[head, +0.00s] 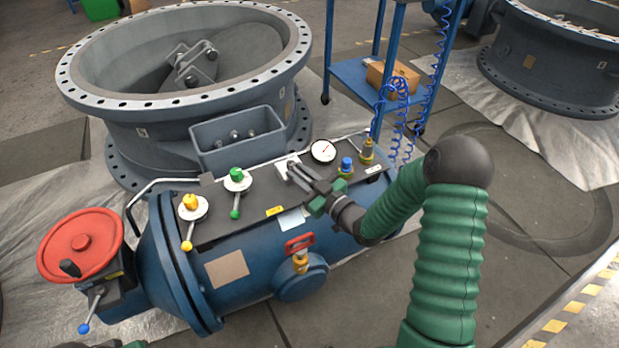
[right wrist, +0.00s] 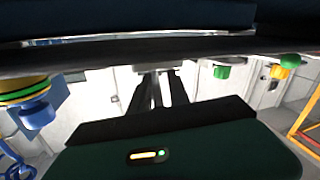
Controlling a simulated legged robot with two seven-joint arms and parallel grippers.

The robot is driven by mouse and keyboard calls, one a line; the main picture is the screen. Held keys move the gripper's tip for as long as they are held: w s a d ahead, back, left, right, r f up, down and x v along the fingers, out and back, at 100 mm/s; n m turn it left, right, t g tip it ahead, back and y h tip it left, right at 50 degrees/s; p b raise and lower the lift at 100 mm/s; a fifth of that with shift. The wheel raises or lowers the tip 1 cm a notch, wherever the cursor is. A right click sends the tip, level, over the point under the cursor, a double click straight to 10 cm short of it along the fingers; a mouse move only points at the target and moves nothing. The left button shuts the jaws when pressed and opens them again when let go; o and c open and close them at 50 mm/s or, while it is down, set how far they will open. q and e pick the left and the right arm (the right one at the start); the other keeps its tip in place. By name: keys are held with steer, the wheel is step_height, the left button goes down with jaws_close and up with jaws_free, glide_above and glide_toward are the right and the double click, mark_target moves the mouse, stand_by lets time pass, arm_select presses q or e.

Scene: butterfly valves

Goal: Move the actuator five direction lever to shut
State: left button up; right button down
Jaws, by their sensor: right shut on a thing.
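The blue cylindrical actuator (head: 235,268) lies in front of a large flanged valve. On its dark top panel (head: 222,217) stand a yellow-knobbed lever (head: 189,215) and a green-knobbed lever (head: 236,190), both pointing toward the front. My right gripper (head: 297,171) is at the panel right of the green lever, shut on a small part at a pale mount (head: 285,163). The fingers hide most of that part, so I cannot tell its direction. In the right wrist view, the fingers (right wrist: 158,90) reach a grey block under the panel edge.
A pressure gauge (head: 323,151), a blue knob (head: 346,166) and a brass fitting (head: 367,149) stand close right of my right gripper. A red handwheel (head: 81,246) is at the left end. A red-handled valve (head: 299,245) is in front. Blue coiled hoses (head: 398,115) hang behind.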

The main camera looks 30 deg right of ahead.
steer(key=shift+w+a+r+m+h, duration=0.15)
steer(key=shift+a+r+m+h, duration=0.2)
steer(key=shift+a, duration=0.25)
steer(key=shift+d+f+m+t+h, duration=0.2)
steer(key=shift+d+m+t+h, duration=0.1)
steer(key=shift+d+m+h, duration=0.45)
steer(key=shift+d+f+h, duration=0.1)
steer(key=shift+f+h, duration=0.05)
steer(key=shift+h, duration=0.45)
steer(key=shift+a+m+h, duration=0.3)
steer(key=shift+a, duration=0.35)
steer(key=shift+d, duration=0.2)
steer(key=c, duration=1.5)
jaws_free()
steer(key=shift+d, duration=0.1)
arm_select(q)
steer(key=shift+w+d+r, duration=0.15)
steer(key=shift+d+r, duration=0.05)
steer(key=shift+r, duration=0.1)
